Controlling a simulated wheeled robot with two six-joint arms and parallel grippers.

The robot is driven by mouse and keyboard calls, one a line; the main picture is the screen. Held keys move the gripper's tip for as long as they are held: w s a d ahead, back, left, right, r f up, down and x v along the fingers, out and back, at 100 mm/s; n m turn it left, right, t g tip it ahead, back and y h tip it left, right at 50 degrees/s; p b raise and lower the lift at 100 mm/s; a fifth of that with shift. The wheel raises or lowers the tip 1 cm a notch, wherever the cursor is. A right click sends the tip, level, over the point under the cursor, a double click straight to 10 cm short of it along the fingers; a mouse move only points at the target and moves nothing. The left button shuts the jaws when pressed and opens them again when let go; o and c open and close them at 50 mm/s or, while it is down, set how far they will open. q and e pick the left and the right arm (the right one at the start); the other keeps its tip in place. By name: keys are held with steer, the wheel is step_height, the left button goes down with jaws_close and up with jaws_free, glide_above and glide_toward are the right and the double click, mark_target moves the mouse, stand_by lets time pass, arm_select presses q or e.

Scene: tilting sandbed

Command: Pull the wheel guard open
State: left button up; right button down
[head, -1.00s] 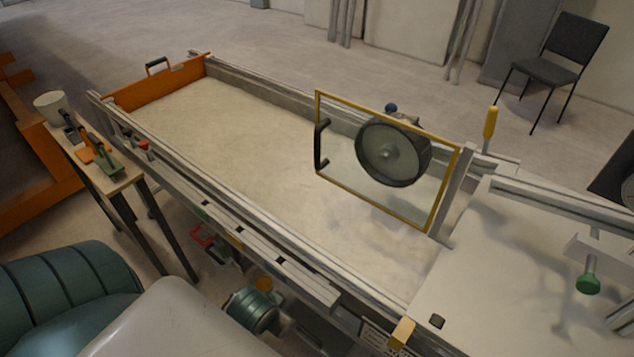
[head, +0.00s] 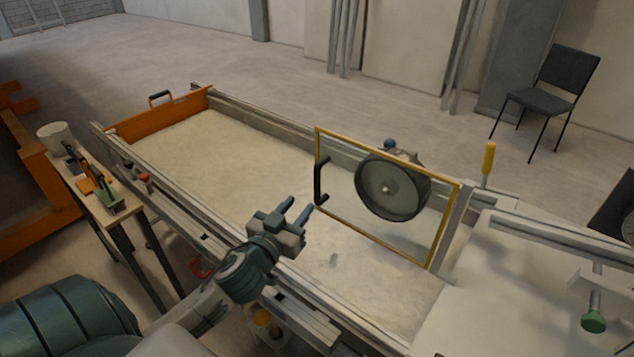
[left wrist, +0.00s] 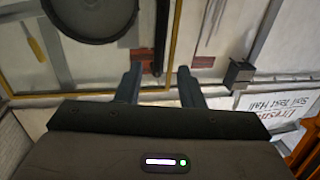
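The wheel guard (head: 334,222) is a clear panel in a yellow frame, standing upright across the sandbed. Its black handle (head: 320,180) is on its left edge. The dark wheel (head: 392,188) shows behind the panel, and again in the left wrist view (left wrist: 95,12). My left gripper (head: 298,212) is open and empty, just left of and below the handle, apart from it. Its two fingers also show in the left wrist view (left wrist: 160,85), with a gap between them. My right gripper is not in view.
The long sandbed (head: 200,150) with metal rails lies under my left arm. An orange end board (head: 160,116) closes its far end. A narrow bench (head: 108,212) with tools stands at left. A yellow-handled lever (head: 488,160) rises right of the guard.

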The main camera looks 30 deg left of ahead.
mark_target(316, 185)
arm_select(q)
steer(key=w+p, duration=0.1)
steer(key=w, duration=0.2)
steer(key=w+p, duration=0.1)
steer(key=w, duration=0.2)
steer(key=w+a+p, duration=0.1)
steer(key=w+p, duration=0.1)
steer(key=shift+w+r, duration=0.1)
steer(key=shift+w, duration=0.85)
jaws_close()
